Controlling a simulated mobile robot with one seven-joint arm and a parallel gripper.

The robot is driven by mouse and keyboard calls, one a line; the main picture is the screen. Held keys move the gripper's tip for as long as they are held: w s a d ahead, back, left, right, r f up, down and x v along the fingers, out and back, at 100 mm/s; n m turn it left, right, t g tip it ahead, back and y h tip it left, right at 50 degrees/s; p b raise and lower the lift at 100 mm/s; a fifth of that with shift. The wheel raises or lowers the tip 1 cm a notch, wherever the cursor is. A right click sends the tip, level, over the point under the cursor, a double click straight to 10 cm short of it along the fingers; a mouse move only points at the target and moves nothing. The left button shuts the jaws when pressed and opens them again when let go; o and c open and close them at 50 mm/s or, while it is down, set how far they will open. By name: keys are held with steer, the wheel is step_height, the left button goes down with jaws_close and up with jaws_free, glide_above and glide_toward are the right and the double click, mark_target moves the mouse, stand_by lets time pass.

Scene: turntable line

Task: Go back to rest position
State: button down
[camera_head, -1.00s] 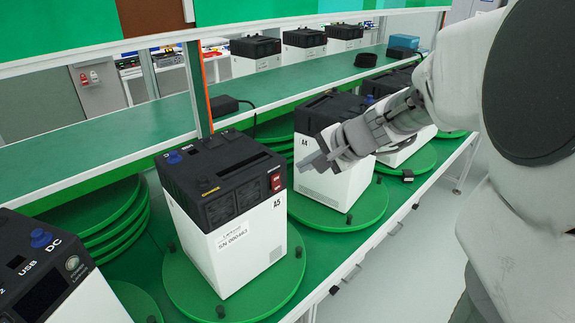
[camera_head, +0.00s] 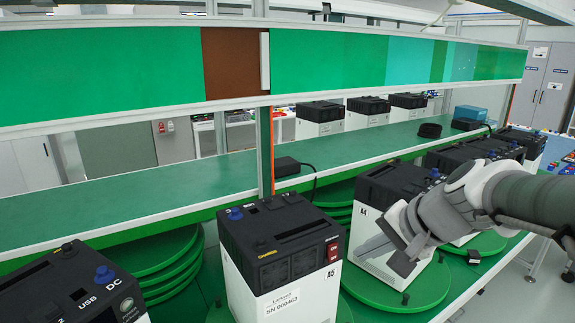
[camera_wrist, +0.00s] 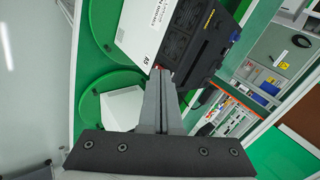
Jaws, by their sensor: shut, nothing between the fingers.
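My gripper (camera_head: 403,262) is shut and empty in the head view, in front of the white lower side of the black-topped unit marked A4 (camera_head: 396,184). The unit marked A5 (camera_head: 283,243) stands upright to its left, with a red switch on its side. In the wrist view my gripper (camera_wrist: 162,72) shows as closed grey fingers pointing at the A5 unit (camera_wrist: 150,45). I cannot tell whether the fingertips touch it. The A4 unit is partly hidden behind my gripper.
Green turntables (camera_head: 395,302) carry the units along the line. Another black-topped unit (camera_head: 70,290) stands at front left. A grey floor shows at lower right.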

steer(key=s+f+n+g+h, duration=0.1)
steer(key=s+n+h, duration=0.3)
steer(key=s+n, duration=0.4)
steer(key=s+a+f, duration=0.1)
steer(key=s, duration=0.6)
steer(key=shift+n, duration=0.3)
